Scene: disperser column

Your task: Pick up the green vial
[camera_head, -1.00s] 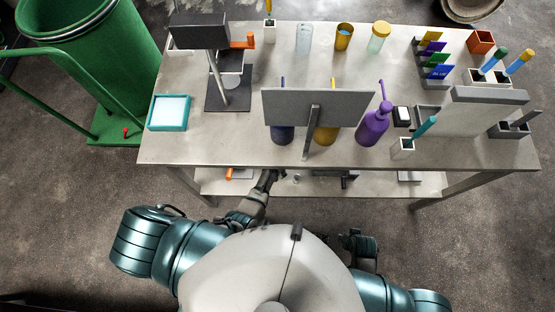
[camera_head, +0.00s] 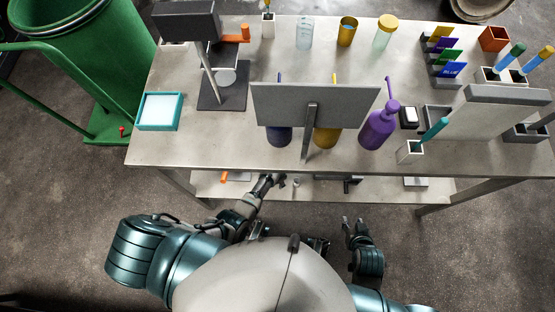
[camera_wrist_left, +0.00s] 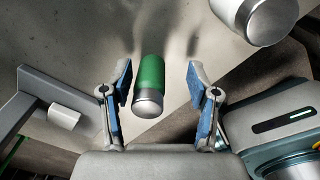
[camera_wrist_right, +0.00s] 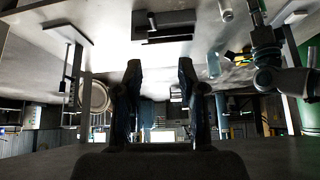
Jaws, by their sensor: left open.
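The green vial (camera_wrist_left: 150,78) with a silver end shows in the left wrist view, between the two fingertips of my left gripper (camera_wrist_left: 158,85). The fingers are open, with a gap on both sides of the vial. In the head view my left gripper (camera_head: 274,182) reaches to the lower shelf, under the table's front edge; I cannot make out the vial there. My right gripper (camera_head: 355,228) is in front of the table, right of my body, with its fingers apart and empty; it also shows open in the right wrist view (camera_wrist_right: 160,75).
The tabletop (camera_head: 225,145) overhangs the lower shelf (camera_head: 390,188). It carries a grey panel (camera_head: 275,105), a purple pump bottle (camera_head: 378,128), a teal-rimmed tray (camera_head: 160,125) and colored racks. An orange item (camera_head: 224,176) lies on the shelf. A green bin (camera_head: 85,60) stands left.

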